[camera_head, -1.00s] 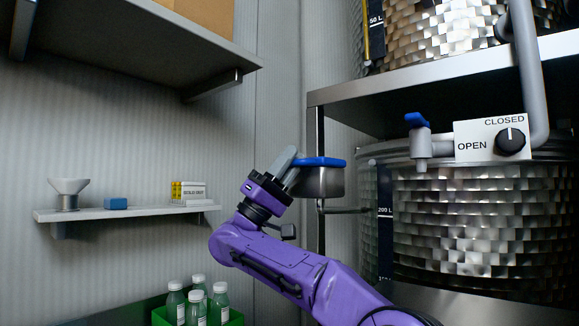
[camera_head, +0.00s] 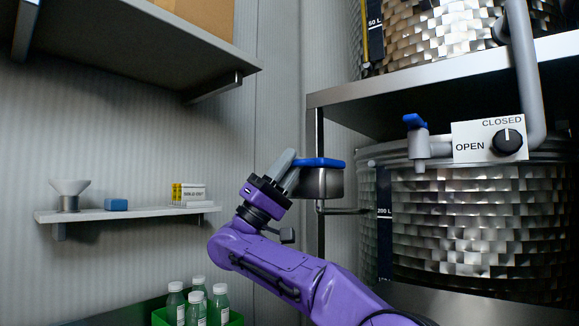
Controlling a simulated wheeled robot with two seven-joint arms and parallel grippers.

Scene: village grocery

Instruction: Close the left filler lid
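A steel filler cup (camera_head: 322,184) with a flat blue lid (camera_head: 320,162) sits left of the big steel tank, by the shelf post. The lid lies level across the top of the cup. My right gripper (camera_head: 289,168) is at the left side of the cup, its grey fingers beside the lid's left end. I cannot tell whether they touch it. The fingers are seen edge-on, so their gap is hidden. My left gripper is not in view.
A large tank (camera_head: 480,225) with a blue-handled tap (camera_head: 415,122) and an OPEN/CLOSED dial (camera_head: 507,142) stands right. A wall shelf (camera_head: 130,214) holds a funnel (camera_head: 68,192) and small items. A green crate (camera_head: 236,318) of bottles is below.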

